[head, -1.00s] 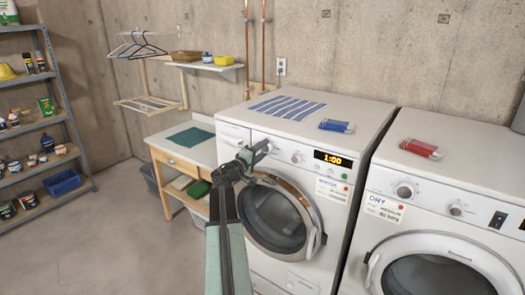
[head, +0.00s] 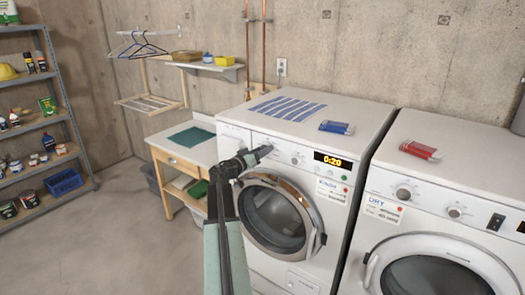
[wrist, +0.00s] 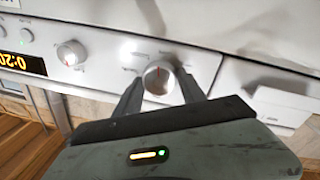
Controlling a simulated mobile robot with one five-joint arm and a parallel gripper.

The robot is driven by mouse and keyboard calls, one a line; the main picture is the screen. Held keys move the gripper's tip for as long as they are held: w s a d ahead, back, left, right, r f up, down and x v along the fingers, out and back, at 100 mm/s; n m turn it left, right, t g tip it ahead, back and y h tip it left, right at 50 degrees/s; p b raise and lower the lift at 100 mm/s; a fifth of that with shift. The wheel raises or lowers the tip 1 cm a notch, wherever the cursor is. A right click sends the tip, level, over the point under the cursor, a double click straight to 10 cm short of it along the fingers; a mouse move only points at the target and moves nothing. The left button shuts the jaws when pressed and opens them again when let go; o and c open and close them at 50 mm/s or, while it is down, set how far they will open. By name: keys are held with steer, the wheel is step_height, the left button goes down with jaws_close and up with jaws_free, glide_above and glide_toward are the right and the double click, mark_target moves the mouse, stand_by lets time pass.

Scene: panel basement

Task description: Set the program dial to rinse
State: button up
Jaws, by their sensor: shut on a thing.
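The washing machine (head: 330,225) stands in the middle, with its round door closed. Its display (head: 332,160) reads 0:20, and a small label sits below it, its blue word too small to read surely. My gripper (head: 262,152) is at the left part of the control panel, covering the program dial in the head view. In the wrist view, which is upside down, the white program dial (wrist: 157,82) sits between both fingers, which are shut on it. A red mark on the dial points to the picture's top. The print around it is blurred.
A smaller knob (head: 295,158) is beside the dial, nearer the display. The dryer (head: 450,215) stands to the right. A blue packet (head: 337,127) and striped cloth (head: 287,106) lie on the washer. A wooden table (head: 175,158) stands left; the floor in front is clear.

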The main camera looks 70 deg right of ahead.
steer(key=m+y+p, duration=0.1)
steer(key=m+p, duration=0.1)
steer(key=m, duration=0.9)
steer(key=shift+s, duration=0.1)
steer(key=shift+t, duration=0.3)
stand_by(0.3)
steer(key=o, duration=1.4)
steer(key=shift+r, duration=0.1)
steer(key=shift+c, duration=0.2)
steer(key=v, duration=0.7)
steer(key=shift+a, duration=0.4)
